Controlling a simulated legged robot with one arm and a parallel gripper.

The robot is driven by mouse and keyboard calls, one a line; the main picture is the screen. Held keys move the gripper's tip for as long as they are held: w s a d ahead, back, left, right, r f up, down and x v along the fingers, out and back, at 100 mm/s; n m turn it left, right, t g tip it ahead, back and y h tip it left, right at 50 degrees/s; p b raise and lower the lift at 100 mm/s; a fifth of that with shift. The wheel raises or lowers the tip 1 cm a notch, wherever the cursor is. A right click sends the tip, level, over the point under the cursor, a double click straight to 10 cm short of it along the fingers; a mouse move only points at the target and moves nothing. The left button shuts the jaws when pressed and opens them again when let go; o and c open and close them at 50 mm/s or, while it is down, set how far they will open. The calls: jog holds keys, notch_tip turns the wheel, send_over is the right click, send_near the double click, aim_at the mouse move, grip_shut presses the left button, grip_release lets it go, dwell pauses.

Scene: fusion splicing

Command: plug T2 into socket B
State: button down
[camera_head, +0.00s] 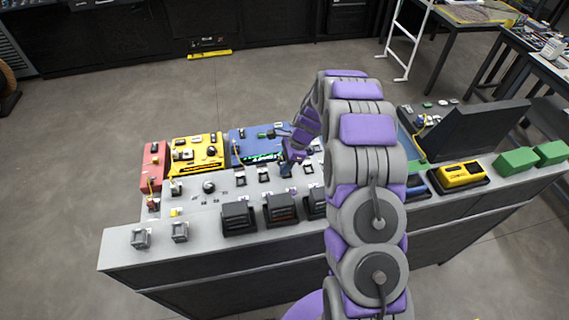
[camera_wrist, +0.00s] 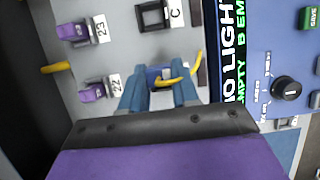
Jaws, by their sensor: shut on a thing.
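My gripper (camera_wrist: 159,82) has its two blue fingers closed around a small plug, taken to be T2 (camera_wrist: 167,73), with a yellow cable (camera_wrist: 190,70) at its right. The plug is mostly hidden between the fingers, and its label cannot be read. A square, dark-framed socket marked C (camera_wrist: 152,16) lies just beyond the fingertips. No label B is readable on a socket; I cannot tell whether the plug is seated in one. In the head view my gripper (camera_head: 286,168) is low over the grey bench, beside the blue device, and the plug is too small to make out.
Purple parts stand by labels 23 (camera_wrist: 74,31) and 22 (camera_wrist: 92,92). The blue device (camera_head: 250,143) has a display (camera_wrist: 232,60) reading "NO LIGHT" and "EMPTY". A yellow device (camera_head: 196,153) and red device (camera_head: 155,168) stand left. Black boxes (camera_head: 238,218) line the bench front.

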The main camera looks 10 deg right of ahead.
aim_at(284, 177)
jog(key=shift+s+f, duration=0.25)
jog(key=shift+f, duration=0.15)
jog(key=shift+s+f, duration=0.6)
jog(key=shift+f, duration=0.3)
jog(key=c, duration=1.2)
grip_release()
jog(key=o, duration=0.4)
jog(key=shift+w+d, duration=0.1)
jog(key=shift+o, duration=0.2)
jog(key=shift+w+r, duration=0.15)
jog(key=shift+r, duration=0.05)
jog(key=shift+w+r, duration=0.15)
jog(key=shift+w, duration=0.05)
jog(key=shift+r, duration=0.1)
